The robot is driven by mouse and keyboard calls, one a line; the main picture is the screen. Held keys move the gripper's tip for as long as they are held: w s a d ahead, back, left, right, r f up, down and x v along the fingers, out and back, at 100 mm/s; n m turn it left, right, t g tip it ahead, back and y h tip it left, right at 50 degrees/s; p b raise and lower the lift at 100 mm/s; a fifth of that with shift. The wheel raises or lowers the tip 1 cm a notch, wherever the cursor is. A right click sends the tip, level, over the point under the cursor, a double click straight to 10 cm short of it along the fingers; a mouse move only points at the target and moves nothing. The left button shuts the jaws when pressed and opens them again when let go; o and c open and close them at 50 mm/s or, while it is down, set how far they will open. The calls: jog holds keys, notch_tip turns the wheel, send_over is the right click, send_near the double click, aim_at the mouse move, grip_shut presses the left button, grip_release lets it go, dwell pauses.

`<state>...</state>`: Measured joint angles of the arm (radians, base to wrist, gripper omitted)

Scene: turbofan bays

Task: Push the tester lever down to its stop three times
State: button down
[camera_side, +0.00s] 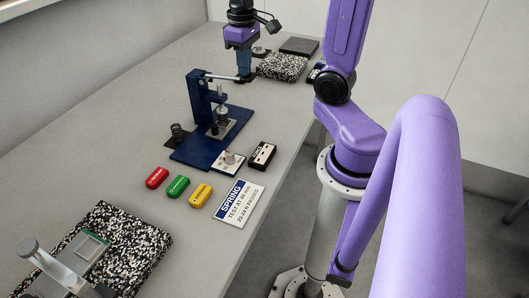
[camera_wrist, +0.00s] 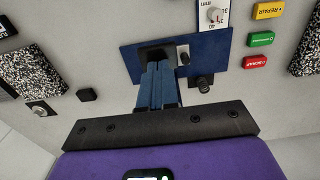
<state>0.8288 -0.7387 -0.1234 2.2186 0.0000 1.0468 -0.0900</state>
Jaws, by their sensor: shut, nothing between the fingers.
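The blue spring tester (camera_side: 201,105) stands upright on its blue base plate (camera_side: 196,150) in the side view. Its thin grey lever (camera_side: 219,77) reaches right from the column top and slopes slightly down. My gripper (camera_side: 245,77) points down at the lever's outer end, its shut fingers at about lever height. I cannot tell whether they touch it. In the wrist view the two blue fingers (camera_wrist: 160,70) lie together with nothing between them, and their tips cover part of the tester. The tester's base (camera_wrist: 213,45) shows behind them. The lever is not clear there.
A dark coil spring (camera_side: 178,134) stands left of the tester. Red (camera_side: 157,177), green (camera_side: 178,187) and yellow (camera_side: 200,195) tags and a spring card (camera_side: 239,203) lie in front. A speckled block (camera_side: 282,66) sits behind the gripper.

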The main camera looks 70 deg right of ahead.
jog(key=shift+f, duration=1.4)
dwell(0.8)
jog(key=shift+r, duration=0.1)
notch_tip(320, 180, up, 14)
dwell(1.7)
jog(key=s+a+f+n, duration=1.2)
jog(key=s+a+f, duration=0.2)
jog(key=s+a, duration=0.2)
jog(key=shift+s+a+f+n, duration=0.15)
jog(key=shift+a+f+n, duration=0.15)
jog(key=shift+a, duration=0.35)
dwell(0.6)
